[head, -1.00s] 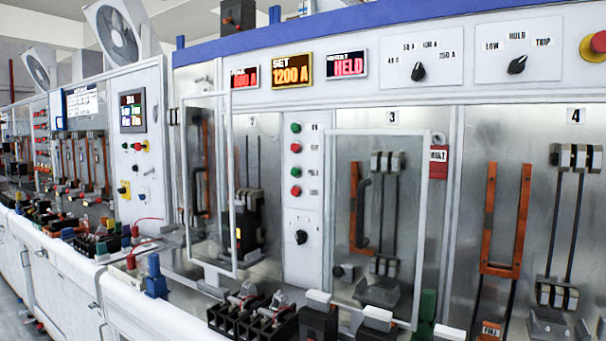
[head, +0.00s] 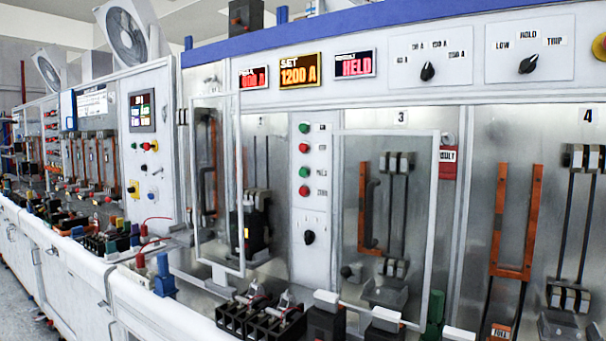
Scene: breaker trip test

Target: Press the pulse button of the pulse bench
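The pulse bench (head: 330,97) is a white cabinet with a blue top edge. Its narrow control column, between bays 2 and 3, has an upper green button (head: 304,128), an upper red button (head: 303,148), a lower green button (head: 304,171) and a lower red button (head: 303,190). Their small labels are blurred, so I cannot tell surely which is the pulse button. A black rotary knob (head: 309,237) sits below them. Displays above show an amber SET 1200 A (head: 299,71) and a red HELD (head: 355,64). Neither of my grippers is in view.
Clear framed doors stand in front of bay 2 (head: 241,180) and bay 3 (head: 432,220), on both sides of the button column. Black clamp blocks (head: 262,318) line the front ledge. More selector knobs (head: 428,71) are at upper right. Other benches recede left.

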